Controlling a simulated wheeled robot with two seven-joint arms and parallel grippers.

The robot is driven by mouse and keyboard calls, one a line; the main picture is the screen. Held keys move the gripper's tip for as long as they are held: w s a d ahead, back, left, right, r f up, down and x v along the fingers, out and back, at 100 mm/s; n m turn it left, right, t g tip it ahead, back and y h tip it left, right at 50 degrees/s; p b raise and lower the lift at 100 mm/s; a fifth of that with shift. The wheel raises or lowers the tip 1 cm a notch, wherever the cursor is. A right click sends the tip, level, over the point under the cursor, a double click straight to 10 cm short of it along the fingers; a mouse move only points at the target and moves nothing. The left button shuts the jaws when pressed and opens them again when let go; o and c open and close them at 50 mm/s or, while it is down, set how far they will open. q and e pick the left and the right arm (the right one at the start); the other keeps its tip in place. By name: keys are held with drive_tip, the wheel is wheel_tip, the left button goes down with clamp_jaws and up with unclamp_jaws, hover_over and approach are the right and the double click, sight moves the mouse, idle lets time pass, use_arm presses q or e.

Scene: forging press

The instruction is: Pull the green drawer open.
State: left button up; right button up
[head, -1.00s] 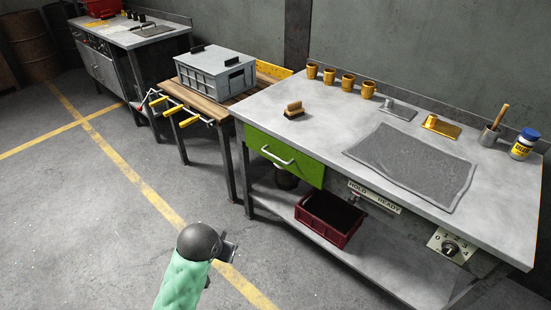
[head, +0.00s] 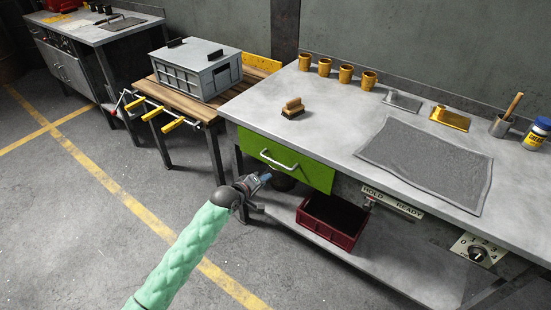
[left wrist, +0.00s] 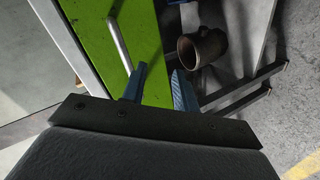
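The green drawer (head: 310,172) is under the left end of the grey workbench top and looks shut, its front flush with the bench. Its pale bar handle (head: 279,160) runs across the front. My left gripper (head: 262,180) is just in front of and below the drawer's left part, apart from the handle. In the left wrist view the two blue fingers (left wrist: 158,88) are spread with nothing between them. The green front (left wrist: 95,30) and the handle (left wrist: 120,42) lie ahead and to the left of the fingers. My right gripper is not in view.
A dark red crate (head: 332,222) stands on the bench's lower shelf, and a round pot (left wrist: 203,47) is behind the fingers. A side table with yellow-handled clamps (head: 163,116) stands at left. A brush (head: 293,108) lies on the bench (head: 330,110). Floor in front is clear.

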sight(277, 162)
use_arm(q)
drive_tip(key=shift+w+d+r+n+t+h+p, duration=0.1)
drive_tip(key=shift+w+d+r+n+t+h, duration=0.2)
drive_tip(key=shift+w+d+n, duration=0.75)
drive_tip(key=shift+w+d+r+n+t+h+p, duration=0.15)
drive_tip(key=shift+w+d+r+n+t, duration=0.35)
drive_tip(key=shift+w, duration=0.8)
drive_tip(key=shift+w+d+r+n+t+h+p, duration=0.1)
drive_tip(key=shift+w+d+r+n+h, duration=0.1)
drive_tip(key=shift+w+d+n, duration=0.9)
drive_tip(key=shift+w+a, duration=0.1)
drive_tip(key=shift+a, duration=0.05)
drive_tip(key=shift+c, duration=0.2)
clamp_jaws()
